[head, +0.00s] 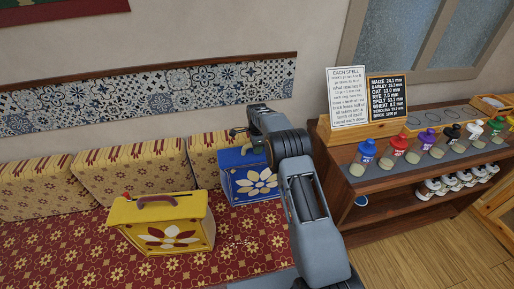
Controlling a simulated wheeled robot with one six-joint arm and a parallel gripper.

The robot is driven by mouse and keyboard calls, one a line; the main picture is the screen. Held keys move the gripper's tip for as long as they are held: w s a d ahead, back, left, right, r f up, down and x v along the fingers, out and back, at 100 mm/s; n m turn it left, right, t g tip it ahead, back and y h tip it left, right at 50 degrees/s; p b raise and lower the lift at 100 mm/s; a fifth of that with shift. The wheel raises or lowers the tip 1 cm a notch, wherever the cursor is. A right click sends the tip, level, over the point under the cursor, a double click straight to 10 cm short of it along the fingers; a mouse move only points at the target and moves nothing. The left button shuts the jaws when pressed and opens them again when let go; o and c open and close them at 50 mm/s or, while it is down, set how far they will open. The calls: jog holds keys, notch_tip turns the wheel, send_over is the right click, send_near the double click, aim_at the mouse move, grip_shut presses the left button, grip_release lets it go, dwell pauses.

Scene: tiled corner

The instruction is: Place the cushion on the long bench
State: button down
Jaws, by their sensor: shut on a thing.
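A blue box-shaped cushion (249,186) with a cream flower on its front is upright over the right part of the long bench (105,262), which has a red patterned seat. My gripper (258,147) is at the top of the blue cushion, shut on it around its handle area; my arm hides the fingertips and the cushion's right side. I cannot tell whether its base touches the seat. A similar yellow cushion (190,232) with a red and white flower and a brown handle stands on the bench to the left.
Patterned back cushions (130,177) line the bench below a tiled wall strip (120,95). To the right, a wooden shelf unit (375,187) holds several colour-capped jars (393,152), two signs (387,97) and white cups (452,184). Bare wooden floor (415,250) lies at the lower right.

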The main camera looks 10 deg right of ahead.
jog(key=c, duration=1)
grip_release()
notch_tip(320, 180, up, 12)
jog(key=shift+f+b, duration=0.1)
jog(key=shift+b, duration=0.2)
jog(key=s+r+n+t, duration=0.2)
jog(key=s+r+n, duration=0.95)
jog(key=s, duration=0.65)
jog(key=s+f+n, duration=0.1)
jog(key=s+n, duration=0.1)
jog(key=s, duration=0.4)
jog(key=s+f+n+t, duration=0.1)
jog(key=s+f+n, duration=0.1)
jog(key=s, duration=0.4)
jog(key=s+f+n, duration=0.1)
jog(key=s+n, duration=0.1)
jog(key=s, duration=0.4)
jog(key=shift+s+a+f+n+t, duration=0.1)
jog(key=shift+s+f+n+t, duration=0.1)
jog(key=shift+s+n+t, duration=0.2)
